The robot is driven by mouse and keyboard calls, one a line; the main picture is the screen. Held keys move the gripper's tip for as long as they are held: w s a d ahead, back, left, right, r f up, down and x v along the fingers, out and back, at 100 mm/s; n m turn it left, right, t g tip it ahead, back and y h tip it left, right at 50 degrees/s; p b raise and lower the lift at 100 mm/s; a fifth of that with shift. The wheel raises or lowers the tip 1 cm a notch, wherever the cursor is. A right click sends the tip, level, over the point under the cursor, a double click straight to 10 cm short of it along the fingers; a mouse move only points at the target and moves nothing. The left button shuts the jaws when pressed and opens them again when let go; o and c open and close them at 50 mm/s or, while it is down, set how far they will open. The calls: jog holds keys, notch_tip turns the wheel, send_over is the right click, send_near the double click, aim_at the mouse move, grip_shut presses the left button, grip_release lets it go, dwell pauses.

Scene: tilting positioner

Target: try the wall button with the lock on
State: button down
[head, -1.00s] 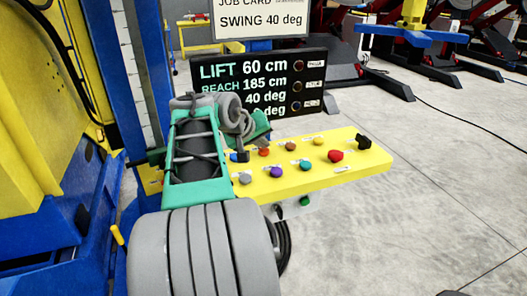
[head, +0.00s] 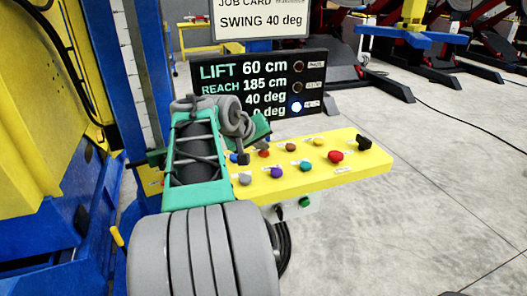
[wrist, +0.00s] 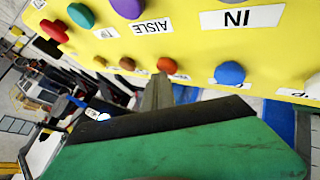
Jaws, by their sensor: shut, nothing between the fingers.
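The yellow button panel (head: 350,170) extends right from beneath my arm in the head view. It carries several coloured buttons, among them an orange-red one (head: 264,152), a purple one (head: 276,172) and a red one (head: 335,156). My gripper (wrist: 158,82) is shut and empty, its fingertips at or just short of the orange-red button (wrist: 167,65) in the wrist view; contact cannot be told. A blue button (wrist: 230,72) is beside it. Labels read AISLE and IN, upside down; I cannot read a wall label. A green button (head: 305,201) sits below the panel.
A black display (head: 262,82) behind the panel shows LIFT 60 cm, REACH 185 cm and 40 deg; its bottom lamp (head: 296,107) glows white. The job card (head: 262,20) reads SWING 40 deg. Blue and yellow machinery (head: 40,200) stands left.

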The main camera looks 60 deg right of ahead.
aim_at(261, 154)
jog(key=shift+r+p, duration=0.5)
jog(key=shift+r, duration=0.25)
jog(key=shift+r, duration=0.1)
notch_tip(261, 154, up, 5)
jog(key=p, duration=0.4)
jog(key=shift+w, duration=0.1)
